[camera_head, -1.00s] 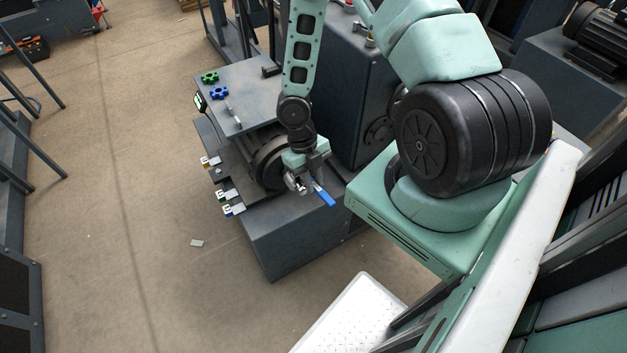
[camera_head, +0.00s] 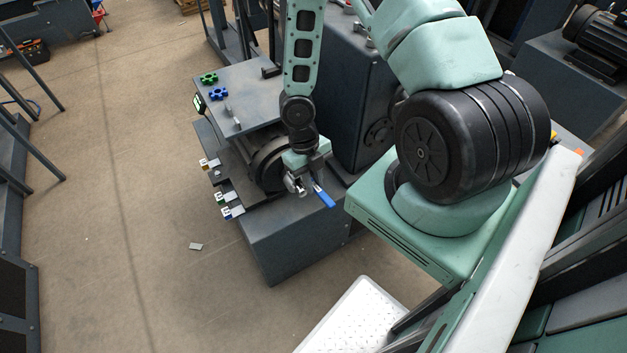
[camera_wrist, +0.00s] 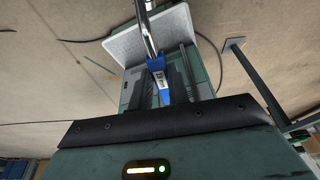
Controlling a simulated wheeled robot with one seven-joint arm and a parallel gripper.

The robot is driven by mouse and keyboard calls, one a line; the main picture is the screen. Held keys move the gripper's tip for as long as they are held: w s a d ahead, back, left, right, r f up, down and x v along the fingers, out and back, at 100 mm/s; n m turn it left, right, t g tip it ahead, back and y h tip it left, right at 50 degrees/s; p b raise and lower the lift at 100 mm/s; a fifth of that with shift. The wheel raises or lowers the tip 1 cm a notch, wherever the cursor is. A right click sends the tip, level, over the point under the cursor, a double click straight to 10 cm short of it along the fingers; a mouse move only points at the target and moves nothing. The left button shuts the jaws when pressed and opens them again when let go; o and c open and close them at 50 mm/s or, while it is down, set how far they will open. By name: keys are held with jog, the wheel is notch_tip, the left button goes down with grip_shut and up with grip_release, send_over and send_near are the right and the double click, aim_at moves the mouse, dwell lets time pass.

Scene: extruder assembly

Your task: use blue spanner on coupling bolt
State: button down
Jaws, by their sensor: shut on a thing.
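The blue spanner (camera_head: 325,197) is in my gripper (camera_head: 309,176) in the head view. Its blue handle sticks out to the lower right of the jaws. In the wrist view the spanner (camera_wrist: 157,75) shows its blue grip with a label, and its metal shaft runs up to the top edge. My gripper is shut on it, beside the round dark coupling (camera_head: 268,163) of the machine. The coupling bolt cannot be made out, and I cannot tell whether the spanner's head touches it.
A machine table (camera_head: 238,92) carries a green star knob (camera_head: 208,78) and a blue star knob (camera_head: 218,93). Several small labelled pieces (camera_head: 232,212) sit along the lower left ledge. A small grey plate (camera_head: 196,246) lies on the floor.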

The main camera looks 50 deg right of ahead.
jog(key=shift+r+p, duration=0.35)
jog(key=shift+p, duration=0.2)
jog(key=shift+s, duration=0.1)
dwell(0.3)
